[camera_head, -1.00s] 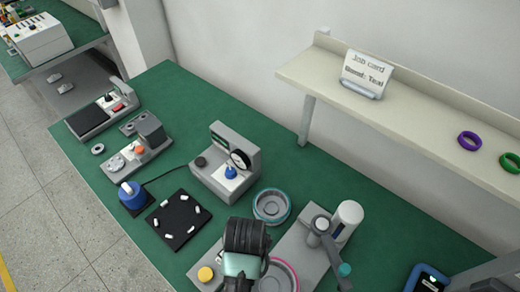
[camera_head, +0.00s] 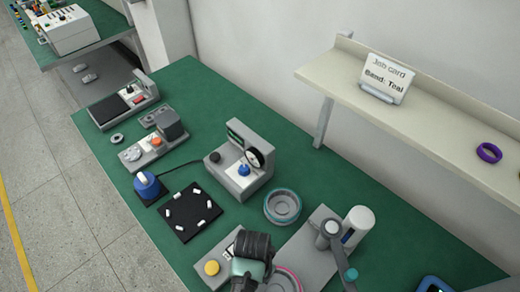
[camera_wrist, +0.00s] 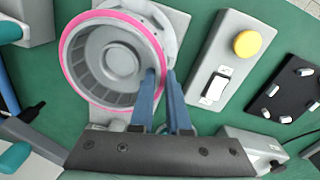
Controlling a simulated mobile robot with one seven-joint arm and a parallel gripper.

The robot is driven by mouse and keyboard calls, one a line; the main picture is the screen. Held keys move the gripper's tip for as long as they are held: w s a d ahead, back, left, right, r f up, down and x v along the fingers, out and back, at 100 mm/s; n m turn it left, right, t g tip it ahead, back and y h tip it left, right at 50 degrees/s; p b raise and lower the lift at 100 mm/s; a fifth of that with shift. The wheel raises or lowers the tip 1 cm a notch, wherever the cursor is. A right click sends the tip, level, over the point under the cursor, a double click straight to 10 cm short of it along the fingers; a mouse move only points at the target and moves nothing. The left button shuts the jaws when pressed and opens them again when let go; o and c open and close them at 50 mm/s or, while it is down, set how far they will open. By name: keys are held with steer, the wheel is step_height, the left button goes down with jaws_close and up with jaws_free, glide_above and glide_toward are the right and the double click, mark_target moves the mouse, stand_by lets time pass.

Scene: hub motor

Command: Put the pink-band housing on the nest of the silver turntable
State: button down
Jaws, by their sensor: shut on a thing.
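The pink-band housing (camera_wrist: 68,48) is a grey open cup with a pink rim, large in the wrist view. In the head view its pink rim (camera_head: 288,272) shows at the bottom, partly behind my gripper. My gripper (camera_wrist: 163,78) is shut on its rim wall, one blue finger inside the cup and one outside. A pale silver round part, apparently the turntable (camera_wrist: 172,38), shows behind the housing on a grey base. The housing overlaps it, off centre. The nest is hidden, and I cannot tell whether the housing touches the turntable.
A teal-band housing (camera_head: 283,207) stands on the green bench. A white post (camera_head: 357,225) with a jointed arm stands close to the right. A yellow button box (camera_head: 212,267), a black pad (camera_head: 188,212) and a gauge unit (camera_head: 243,165) are to the left. The job card (camera_head: 384,78) reads "Band: Teal".

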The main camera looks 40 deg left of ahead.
steer(key=shift+f, duration=2.15)
steer(key=c, duration=0.9)
jaws_free()
steer(key=shift+f, duration=0.1)
step_height(320, 180, up, 12)
steer(key=shift+a, duration=0.25)
